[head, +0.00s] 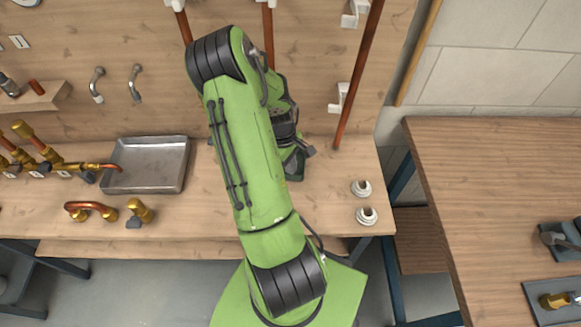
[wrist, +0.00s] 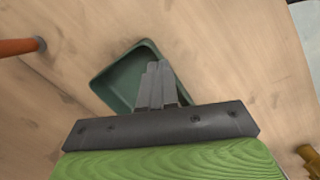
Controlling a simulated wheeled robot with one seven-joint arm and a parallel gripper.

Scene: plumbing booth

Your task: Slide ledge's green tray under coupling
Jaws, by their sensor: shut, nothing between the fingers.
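The green tray (wrist: 112,72) is a dark green, shallow, open box in the wrist view, on a wooden surface. In the head view only a dark green part of it (head: 294,166) shows beside my arm; the rest is hidden. My gripper (wrist: 154,82) is shut and empty, its fingertips overlapping the tray's interior in the wrist view. I cannot tell whether they touch it. In the head view the fingers are mostly hidden behind my arm. I cannot single out the coupling; brass fittings (head: 45,150) sit on the pipework at the left.
A grey metal tray (head: 181,171) lies on the workbench (head: 215,222) at left, below a copper pipe end. Copper pipes (head: 357,75) run down the wall; one also shows in the wrist view (wrist: 18,47). Two white fittings (head: 364,202) stand at the bench's right end. Another table (head: 485,170) is at right.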

